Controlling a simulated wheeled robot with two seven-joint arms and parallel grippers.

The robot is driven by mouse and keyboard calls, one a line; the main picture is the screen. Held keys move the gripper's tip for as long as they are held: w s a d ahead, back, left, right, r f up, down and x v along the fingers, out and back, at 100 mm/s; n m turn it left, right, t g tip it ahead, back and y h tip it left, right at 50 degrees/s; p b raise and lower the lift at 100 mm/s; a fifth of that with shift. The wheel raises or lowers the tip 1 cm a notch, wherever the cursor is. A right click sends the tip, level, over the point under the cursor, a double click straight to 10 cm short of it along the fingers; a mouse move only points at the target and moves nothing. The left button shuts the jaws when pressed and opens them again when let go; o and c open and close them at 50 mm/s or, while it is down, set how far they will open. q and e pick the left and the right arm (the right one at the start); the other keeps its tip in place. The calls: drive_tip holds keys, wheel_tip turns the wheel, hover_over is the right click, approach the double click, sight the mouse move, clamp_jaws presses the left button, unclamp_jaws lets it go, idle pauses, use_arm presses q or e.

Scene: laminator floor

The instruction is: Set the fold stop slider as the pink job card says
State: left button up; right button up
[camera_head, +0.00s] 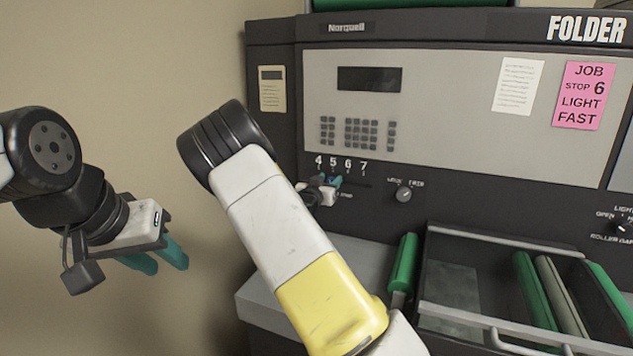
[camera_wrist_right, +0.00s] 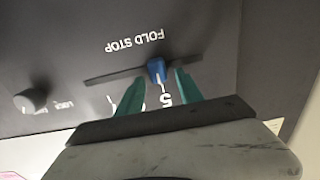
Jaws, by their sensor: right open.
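The pink job card (camera_head: 584,95) on the folder's front reads JOB, STOP 6, LIGHT, FAST. The fold stop slider has a blue knob (camera_wrist_right: 157,70) in a dark slot. In the right wrist view, seen upside down, the knob stands at the 5 mark. My right gripper (camera_wrist_right: 160,84) is open, with one teal finger on each side of the knob and gaps visible between. In the head view my right gripper (camera_head: 328,185) is at the slot under the numbers 4 to 7 and hides the knob partly. My left gripper (camera_head: 166,264) is open and empty, at left.
A round knob (camera_head: 404,194) sits right of the slider; it also shows in the right wrist view (camera_wrist_right: 30,100). A keypad (camera_head: 357,133) and dark display (camera_head: 369,79) are above. Green rollers (camera_head: 404,263) and a tray are below. Free room surrounds my left gripper.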

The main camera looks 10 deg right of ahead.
clamp_jaws()
idle(1.4)
